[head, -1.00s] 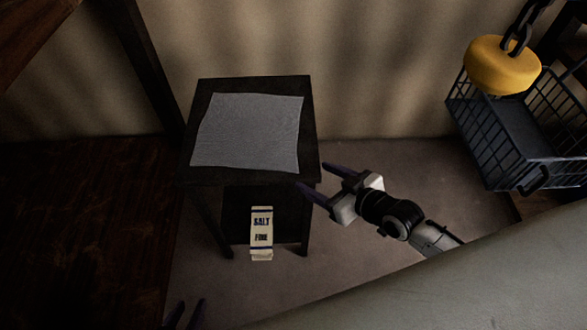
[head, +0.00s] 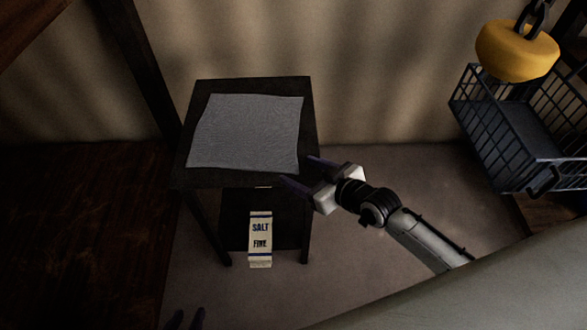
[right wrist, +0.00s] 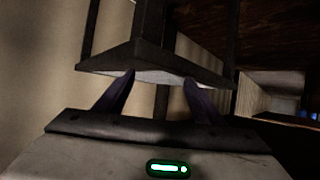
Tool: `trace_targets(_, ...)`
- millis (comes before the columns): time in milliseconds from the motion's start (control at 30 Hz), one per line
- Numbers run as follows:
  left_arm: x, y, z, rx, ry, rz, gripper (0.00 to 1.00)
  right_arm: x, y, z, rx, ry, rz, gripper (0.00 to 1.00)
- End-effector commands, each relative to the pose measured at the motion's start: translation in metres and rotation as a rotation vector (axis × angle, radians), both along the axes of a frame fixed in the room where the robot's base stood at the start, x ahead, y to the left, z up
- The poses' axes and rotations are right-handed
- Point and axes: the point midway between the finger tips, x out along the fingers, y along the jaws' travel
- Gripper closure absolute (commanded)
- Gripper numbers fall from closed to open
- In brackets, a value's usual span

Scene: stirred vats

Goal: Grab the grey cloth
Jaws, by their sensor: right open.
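The grey cloth (head: 246,132) lies flat on top of a small dark table (head: 207,88). Its near right corner reaches close to the table's front right edge. My right gripper (head: 299,171) is open and empty at the table's front right corner, close to the cloth's near right corner. In the right wrist view, the fingers of my right gripper (right wrist: 157,88) are spread, with the table's dark edge (right wrist: 150,55) beyond them. Only the fingertips of my left gripper (head: 187,319) show at the bottom edge of the head view; its jaw state is unclear.
A dark wooden surface (head: 80,230) lies at the left.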

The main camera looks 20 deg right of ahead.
Motion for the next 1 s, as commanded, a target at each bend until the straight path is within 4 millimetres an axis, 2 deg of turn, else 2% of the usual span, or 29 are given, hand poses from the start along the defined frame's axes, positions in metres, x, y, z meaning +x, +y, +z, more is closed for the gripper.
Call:
trace_targets(133,-0.0012,-0.0003,-0.0017,0.0,0.002,-0.001,0.69,0.0019,0.0009,-0.0013,0.0,0.0,0.0,0.39)
trace_targets(833,-0.0014,-0.0005,-0.0019,0.0,0.002,-0.001,0.69,0.0015,0.0007,-0.0014,0.0,0.001,0.0,0.98)
trace_targets(1000,-0.0014,-0.0003,-0.0021,0.0,0.002,-0.001,0.69,0.0015,0.0006,-0.0014,0.0,0.001,0.0,1.0)
